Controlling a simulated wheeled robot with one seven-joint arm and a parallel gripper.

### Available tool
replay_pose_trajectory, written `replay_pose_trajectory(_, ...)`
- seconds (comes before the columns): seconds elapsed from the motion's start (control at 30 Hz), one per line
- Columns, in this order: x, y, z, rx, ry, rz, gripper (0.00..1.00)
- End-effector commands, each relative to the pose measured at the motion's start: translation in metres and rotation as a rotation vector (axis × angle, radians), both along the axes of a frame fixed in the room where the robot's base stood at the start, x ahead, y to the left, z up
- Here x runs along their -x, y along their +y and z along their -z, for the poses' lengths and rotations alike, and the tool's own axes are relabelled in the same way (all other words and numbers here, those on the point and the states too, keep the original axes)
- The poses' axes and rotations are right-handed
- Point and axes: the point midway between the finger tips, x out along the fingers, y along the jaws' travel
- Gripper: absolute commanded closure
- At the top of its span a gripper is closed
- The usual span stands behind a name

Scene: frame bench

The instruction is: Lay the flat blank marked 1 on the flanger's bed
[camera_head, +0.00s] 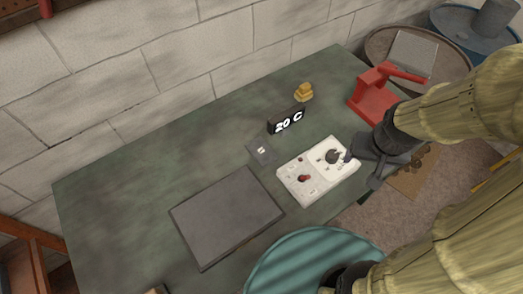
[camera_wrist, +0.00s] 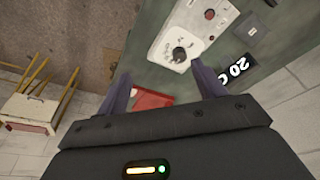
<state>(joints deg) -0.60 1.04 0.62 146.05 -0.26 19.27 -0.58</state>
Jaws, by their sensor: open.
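My gripper (camera_head: 364,168) is over the right end of the white control box, with its fingers apart and nothing between them. In the wrist view my gripper (camera_wrist: 162,82) shows two dark fingers spread wide. A red machine with a lever (camera_head: 372,97), which may be the flanger, stands at the bench's right end, beyond my gripper. Part of something red (camera_wrist: 152,99) shows between the fingers in the wrist view. A large dark grey flat plate (camera_head: 226,215) lies on the bench, left of the control box. I cannot read a mark 1 on any piece.
The white control box (camera_head: 303,181) has knobs and a red button. Behind it are a "20 C" display (camera_head: 287,121), a small grey plate (camera_head: 261,152) and a yellow object (camera_head: 303,92). The green bench (camera_head: 120,190) is clear at left. A round table (camera_head: 379,45) stands beyond.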

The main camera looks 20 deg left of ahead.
Motion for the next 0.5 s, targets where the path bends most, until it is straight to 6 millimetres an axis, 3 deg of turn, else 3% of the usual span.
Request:
replay_pose_trajectory(0.03,-0.006,0.008,0.004,0.003,0.000,-0.039,0.20)
replay_pose_trajectory(0.1,-0.019,0.023,0.010,0.009,-0.010,-0.115,0.11)
replay_pose_trajectory(0.17,-0.033,0.043,0.017,0.013,-0.021,-0.202,0.11)
replay_pose_trajectory(0.3,-0.062,0.108,0.041,0.003,-0.058,-0.452,0.11)
replay_pose_trajectory(0.5,-0.075,0.200,0.074,-0.049,-0.117,-0.743,0.11)
